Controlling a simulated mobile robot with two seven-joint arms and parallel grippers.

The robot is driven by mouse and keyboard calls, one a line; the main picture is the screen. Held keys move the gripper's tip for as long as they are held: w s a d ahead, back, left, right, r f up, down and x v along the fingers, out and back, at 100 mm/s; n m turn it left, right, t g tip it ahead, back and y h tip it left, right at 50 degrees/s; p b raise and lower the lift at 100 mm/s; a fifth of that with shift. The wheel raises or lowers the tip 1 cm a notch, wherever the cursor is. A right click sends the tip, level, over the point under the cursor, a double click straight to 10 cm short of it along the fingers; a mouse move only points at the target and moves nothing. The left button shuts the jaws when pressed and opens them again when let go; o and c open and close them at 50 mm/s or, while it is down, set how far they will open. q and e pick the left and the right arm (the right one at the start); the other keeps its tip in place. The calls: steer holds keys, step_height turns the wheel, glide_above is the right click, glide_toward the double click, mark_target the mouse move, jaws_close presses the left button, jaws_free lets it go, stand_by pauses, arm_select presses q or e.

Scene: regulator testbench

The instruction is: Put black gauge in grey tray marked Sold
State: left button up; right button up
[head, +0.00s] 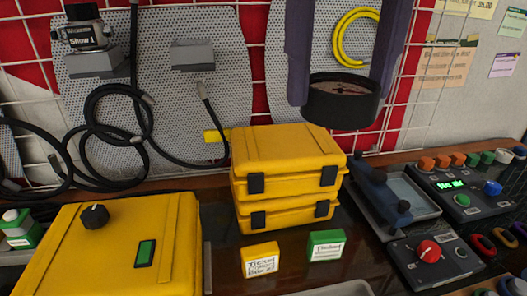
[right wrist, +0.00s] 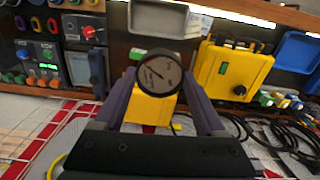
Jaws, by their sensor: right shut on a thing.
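The black gauge (head: 341,108) is a round black-rimmed dial. My right gripper (head: 342,92) is shut on it, with its two purple fingers at the gauge's sides, and holds it in the air above and right of the stacked yellow cases. In the right wrist view the pale dial face (right wrist: 160,74) shows between the fingers. A grey tray (head: 418,187) lies right of the cases, with a dark blue part at its left side. Another grey tray (right wrist: 158,20) shows in the right wrist view; its rim (head: 348,288) is at the head view's bottom edge. I read no Sold mark. My left gripper is not in view.
Stacked yellow cases (head: 285,165) stand mid-bench. A large yellow box (head: 115,245) with a knob is at left. Small yellow (head: 261,260) and green (head: 326,246) labelled blocks stand in front. Control boxes (head: 435,255) crowd the right. Cables hang on the back grid.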

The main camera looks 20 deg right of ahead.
steer(key=shift+f+m+b, duration=0.35)
steer(key=shift+f+m, duration=0.25)
steer(key=shift+f, duration=0.1)
steer(key=s+f+m+b, duration=0.1)
steer(key=f+m+b, duration=0.3)
steer(key=f+m, duration=0.2)
steer(key=s+a+f+m+b, duration=0.1)
steer(key=f+m+b, duration=0.4)
steer(key=f, duration=0.6)
steer(key=s+a+f+m+b, duration=0.1)
steer(key=s+f+m+b, duration=0.1)
steer(key=f+m+b, duration=0.3)
steer(key=shift+s+a+f+m, duration=0.1)
steer(key=shift+a+f+m, duration=0.05)
steer(key=shift+f+m, duration=0.85)
steer(key=shift+s+a+f+m, duration=0.1)
steer(key=shift+f+m, duration=0.7)
steer(key=shift+f, duration=0.3)
steer(key=shift+w+f+b, duration=0.1)
steer(key=shift+f+b, duration=0.4)
steer(key=shift+f, duration=1.85)
